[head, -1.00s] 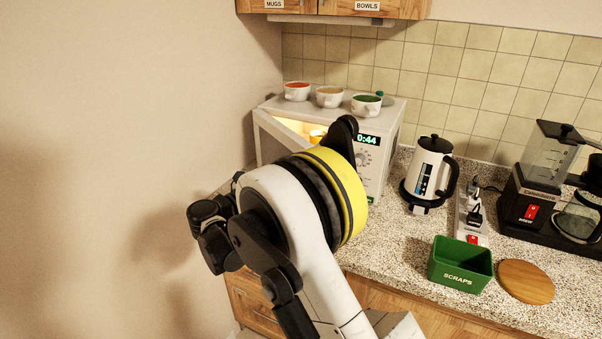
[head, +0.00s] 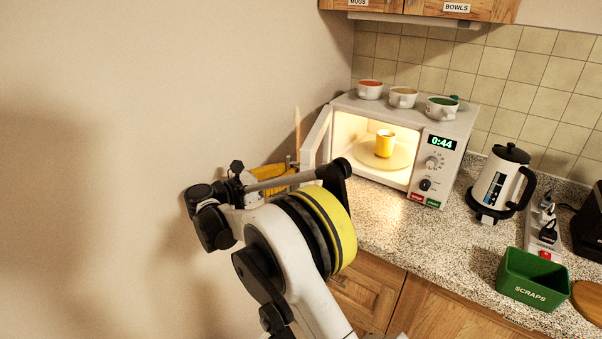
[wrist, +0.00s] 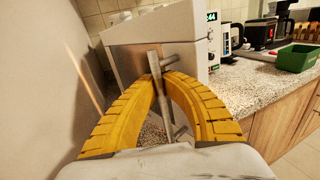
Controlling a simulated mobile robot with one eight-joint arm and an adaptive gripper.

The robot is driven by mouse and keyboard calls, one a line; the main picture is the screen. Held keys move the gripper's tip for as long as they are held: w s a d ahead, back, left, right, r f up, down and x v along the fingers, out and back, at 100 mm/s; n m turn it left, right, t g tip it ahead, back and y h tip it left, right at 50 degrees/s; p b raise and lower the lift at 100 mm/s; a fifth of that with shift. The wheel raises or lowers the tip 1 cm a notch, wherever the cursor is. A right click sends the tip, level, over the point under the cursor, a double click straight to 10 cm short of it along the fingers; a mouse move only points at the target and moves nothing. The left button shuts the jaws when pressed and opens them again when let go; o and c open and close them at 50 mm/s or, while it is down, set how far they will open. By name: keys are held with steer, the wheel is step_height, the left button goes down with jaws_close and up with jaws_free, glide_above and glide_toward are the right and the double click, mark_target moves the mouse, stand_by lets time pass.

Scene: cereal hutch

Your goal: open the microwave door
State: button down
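The white microwave (head: 432,155) stands on the counter with its lit inside exposed. Its door (head: 318,138) is swung wide open to the left, seen nearly edge-on. A yellow mug (head: 385,144) stands on the turntable (head: 372,157) inside. In the wrist view, the curved yellow fingers of my gripper (wrist: 161,84) close around the grey bar handle (wrist: 154,64) at their tips. The door panel (wrist: 135,63) is just beyond them. In the head view, my gripper (head: 272,178) is left of the door and partly hidden by my arm.
Several bowls, among them one with green contents (head: 442,107), stand on top of the microwave. A kettle (head: 502,184), power strip (head: 545,237) and green scraps bin (head: 533,279) are to the right. A bare wall (head: 150,110) is close on the left.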

steer(key=shift+a+f, duration=0.1)
steer(key=shift+a, duration=0.25)
steer(key=c, duration=1.5)
jaws_free()
steer(key=shift+s+a, duration=0.15)
steer(key=shift+a, duration=0.05)
steer(key=shift+d, duration=0.1)
steer(key=v, duration=0.7)
steer(key=shift+s, duration=0.1)
